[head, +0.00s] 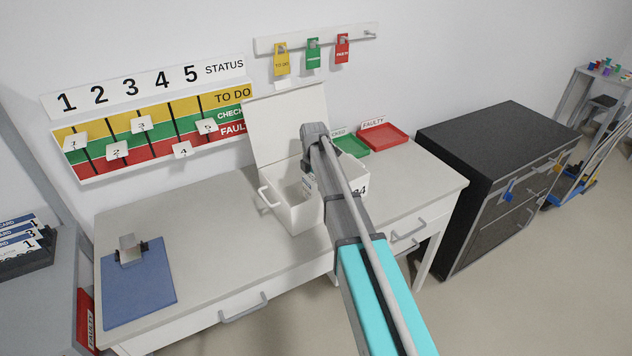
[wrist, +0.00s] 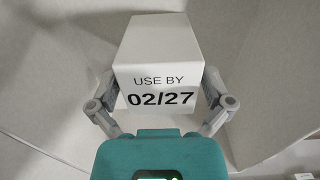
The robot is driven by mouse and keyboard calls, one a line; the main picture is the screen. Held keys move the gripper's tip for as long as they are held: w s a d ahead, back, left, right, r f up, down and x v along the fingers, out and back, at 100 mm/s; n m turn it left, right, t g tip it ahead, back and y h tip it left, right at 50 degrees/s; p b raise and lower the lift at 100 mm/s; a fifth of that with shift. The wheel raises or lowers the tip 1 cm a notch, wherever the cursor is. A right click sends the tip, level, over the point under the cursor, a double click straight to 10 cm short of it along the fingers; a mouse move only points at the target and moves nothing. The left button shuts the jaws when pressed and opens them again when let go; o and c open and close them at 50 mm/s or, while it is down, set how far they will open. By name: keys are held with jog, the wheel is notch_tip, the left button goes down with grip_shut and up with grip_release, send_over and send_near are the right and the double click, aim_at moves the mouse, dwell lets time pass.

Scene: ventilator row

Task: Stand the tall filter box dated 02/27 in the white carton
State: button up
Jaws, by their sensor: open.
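The filter box (wrist: 158,52) is white and reads "USE BY 02/27" in the wrist view. It is between the two fingers of my gripper (wrist: 160,92), which is open, with one finger at each side. Pale walls surround the box in that view. In the head view the white carton (head: 287,212) stands on the table with its lid up at the back. My arm comes down over the carton and hides part of its opening and front. The box's base is hidden, so I cannot tell whether it touches the carton floor.
The carton stands on a pale table (head: 205,235) with a blue clipboard (head: 140,290) at left. A green tray (head: 350,145) and a red tray (head: 385,137) lie behind at right. A black cabinet (head: 500,145) stands right of the table. The status board (head: 150,125) hangs behind.

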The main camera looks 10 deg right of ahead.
jog(key=shift+r+p, duration=5.55)
jog(key=shift+r, duration=0.25)
jog(key=shift+s+m, duration=0.3)
jog(key=shift+s, duration=0.3)
jog(key=s+m, duration=2.1)
jog(key=s, duration=0.7)
jog(key=shift+s+d+m, duration=0.2)
jog(key=shift+d+m, duration=0.15)
jog(key=shift+m, duration=0.05)
